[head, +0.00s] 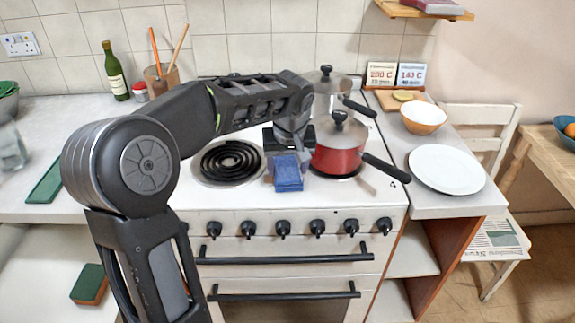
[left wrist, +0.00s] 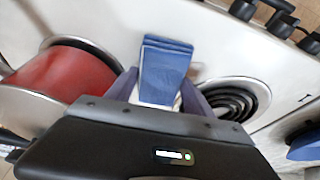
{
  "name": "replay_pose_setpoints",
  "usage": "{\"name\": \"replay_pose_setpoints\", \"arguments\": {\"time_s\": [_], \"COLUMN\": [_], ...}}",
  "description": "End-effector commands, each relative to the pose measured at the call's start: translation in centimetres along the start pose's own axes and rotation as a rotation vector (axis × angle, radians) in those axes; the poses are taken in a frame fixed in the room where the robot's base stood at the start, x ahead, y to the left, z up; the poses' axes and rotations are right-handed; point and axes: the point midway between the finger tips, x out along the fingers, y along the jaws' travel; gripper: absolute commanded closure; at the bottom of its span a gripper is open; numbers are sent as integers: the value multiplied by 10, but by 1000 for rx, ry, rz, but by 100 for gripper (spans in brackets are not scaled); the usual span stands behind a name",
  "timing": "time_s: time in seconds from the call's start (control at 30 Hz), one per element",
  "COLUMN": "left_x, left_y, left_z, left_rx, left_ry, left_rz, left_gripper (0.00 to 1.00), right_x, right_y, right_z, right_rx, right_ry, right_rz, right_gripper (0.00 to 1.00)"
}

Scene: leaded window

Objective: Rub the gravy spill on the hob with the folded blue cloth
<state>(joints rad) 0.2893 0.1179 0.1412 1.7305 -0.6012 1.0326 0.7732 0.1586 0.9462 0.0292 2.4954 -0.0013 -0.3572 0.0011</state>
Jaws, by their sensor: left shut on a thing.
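My left gripper (head: 288,172) reaches over the hob (head: 225,198) and is shut on the folded blue cloth (head: 289,180). The cloth is between the black coil ring and the red pan, near the hob's front. In the left wrist view the cloth (left wrist: 165,70) sticks out between the fingers of the left gripper (left wrist: 155,95). I cannot tell whether it touches the hob. I cannot make out a gravy spill; the arm, gripper and cloth hide part of the hob. My right gripper is not in view.
The red pan (head: 335,160) stands just right of the cloth, its black handle (head: 385,168) pointing front right. A grey pot (head: 327,90) stands behind it. The coil ring (head: 231,160) is bare. A white plate (head: 446,168) and a bowl (head: 423,118) are on the right counter.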

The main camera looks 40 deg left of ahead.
Motion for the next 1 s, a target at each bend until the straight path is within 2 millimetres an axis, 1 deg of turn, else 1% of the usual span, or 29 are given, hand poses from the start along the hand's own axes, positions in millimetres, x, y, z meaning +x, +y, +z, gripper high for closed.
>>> {"name": "replay_pose_setpoints", "arguments": {"time_s": [0.03, 0.27, 0.63, 0.77, 1.0], "left_x": [3, 3, -7, -10, -10], "left_y": [0, -1, -3, -3, -3], "left_z": [3, 7, 36, 39, 38], "left_rx": [1, 1, 2, 2, 1], "left_ry": [-9, -10, -11, -11, -11], "left_rz": [-3, -4, -4, -4, -4], "left_gripper": [71, 71, 71, 71, 71], "right_x": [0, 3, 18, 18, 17], "right_y": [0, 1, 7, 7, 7], "right_z": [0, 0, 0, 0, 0], "right_rx": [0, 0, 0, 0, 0], "right_ry": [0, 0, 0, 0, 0], "right_rz": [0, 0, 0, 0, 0], "right_gripper": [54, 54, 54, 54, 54]}}
